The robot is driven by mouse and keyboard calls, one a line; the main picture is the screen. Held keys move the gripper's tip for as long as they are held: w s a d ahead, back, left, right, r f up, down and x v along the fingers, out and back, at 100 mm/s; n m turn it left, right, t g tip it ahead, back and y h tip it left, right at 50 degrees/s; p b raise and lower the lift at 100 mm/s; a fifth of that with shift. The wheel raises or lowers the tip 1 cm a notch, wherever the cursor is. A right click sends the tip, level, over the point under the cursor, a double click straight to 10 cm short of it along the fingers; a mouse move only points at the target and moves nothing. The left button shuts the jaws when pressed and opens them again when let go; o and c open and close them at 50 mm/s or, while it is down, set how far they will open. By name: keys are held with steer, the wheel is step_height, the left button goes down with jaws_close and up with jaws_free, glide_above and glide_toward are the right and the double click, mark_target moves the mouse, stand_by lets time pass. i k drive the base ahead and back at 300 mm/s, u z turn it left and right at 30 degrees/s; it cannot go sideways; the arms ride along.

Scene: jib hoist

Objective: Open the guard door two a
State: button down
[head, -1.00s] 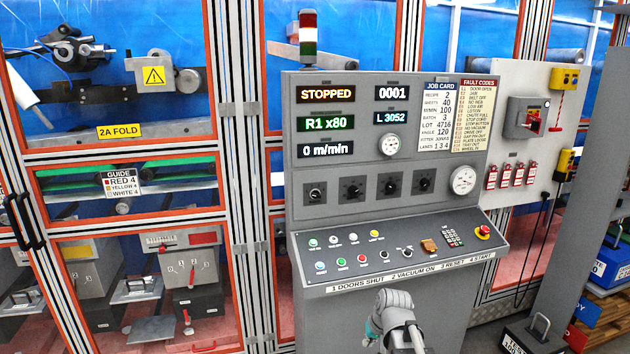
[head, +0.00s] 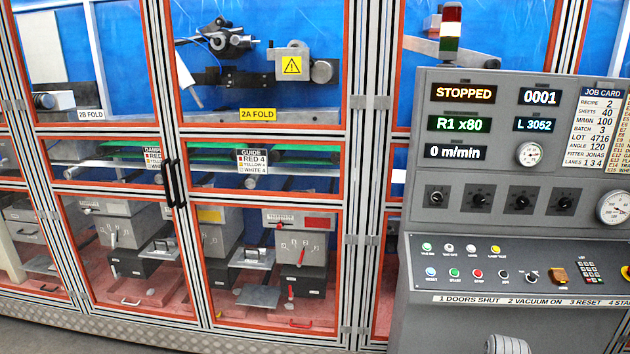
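The guard door two A (head: 270,199) is a tall clear panel with orange frame bars, left of centre in the head view. Its yellow label (head: 257,113) reads 2A FOLD. The door looks shut, flush with its neighbours. Two upright black handles (head: 172,184) stand side by side at the door's left edge, where it meets the 2B door (head: 88,127). The right one of the pair appears to belong to door two A.
A grey control console (head: 515,250) stands at the right, in front of the guards. Its display (head: 463,93) reads STOPPED. Behind the door are fold units and a GUIDE card (head: 252,161). Floor shows at lower left.

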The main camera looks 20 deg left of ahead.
mark_target(345, 135)
steer(key=u, duration=1.35)
steer(key=k, duration=0.65)
steer(key=u, duration=0.4)
steer(key=i, duration=1.4)
